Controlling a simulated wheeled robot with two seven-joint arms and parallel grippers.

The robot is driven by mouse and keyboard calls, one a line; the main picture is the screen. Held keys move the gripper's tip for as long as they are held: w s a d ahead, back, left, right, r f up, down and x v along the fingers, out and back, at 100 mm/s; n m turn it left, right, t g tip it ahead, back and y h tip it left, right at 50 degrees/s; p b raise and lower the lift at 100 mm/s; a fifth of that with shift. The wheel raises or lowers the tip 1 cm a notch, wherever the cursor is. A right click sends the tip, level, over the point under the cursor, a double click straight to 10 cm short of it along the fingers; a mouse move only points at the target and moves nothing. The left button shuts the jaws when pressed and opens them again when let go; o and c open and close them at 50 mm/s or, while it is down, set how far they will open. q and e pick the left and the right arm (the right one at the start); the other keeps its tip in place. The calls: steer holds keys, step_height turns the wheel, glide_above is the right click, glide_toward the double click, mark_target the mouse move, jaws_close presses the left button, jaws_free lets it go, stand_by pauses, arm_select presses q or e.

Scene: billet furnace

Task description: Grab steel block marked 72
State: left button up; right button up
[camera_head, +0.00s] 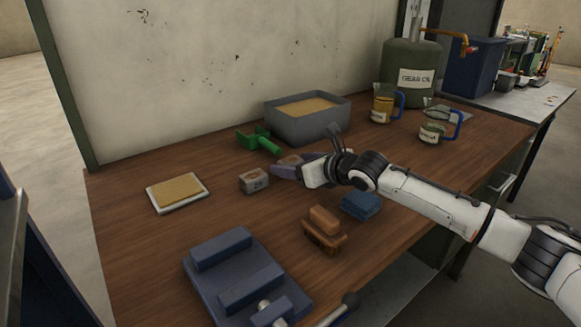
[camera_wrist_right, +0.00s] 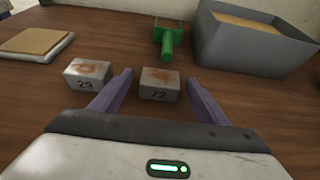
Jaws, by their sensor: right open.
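The steel block marked 72 (camera_wrist_right: 159,85) sits on the wooden table, grey with a rusty top. In the right wrist view it stands between and ahead of the two purple fingers of my right gripper (camera_wrist_right: 158,92), which is open. In the head view my right gripper (camera_head: 285,170) is low over the table, and the block (camera_head: 290,160) is mostly hidden behind it. A second steel block, marked 29 (camera_wrist_right: 88,75), stands to the left of the fingers; it also shows in the head view (camera_head: 254,180). My left gripper is not in view.
A green scoop (camera_head: 258,141) and a grey bin of sand (camera_head: 312,124) stand behind. A sponge on a tray (camera_head: 177,193) lies left. A brush (camera_head: 324,228), blue cloth (camera_head: 361,205) and blue vise (camera_head: 235,280) are nearer. Jugs (camera_head: 383,104) stand at the back right.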

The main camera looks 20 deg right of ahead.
steer(key=c, duration=1.4)
steer(key=shift+r, duration=0.25)
steer(key=shift+c, duration=1.3)
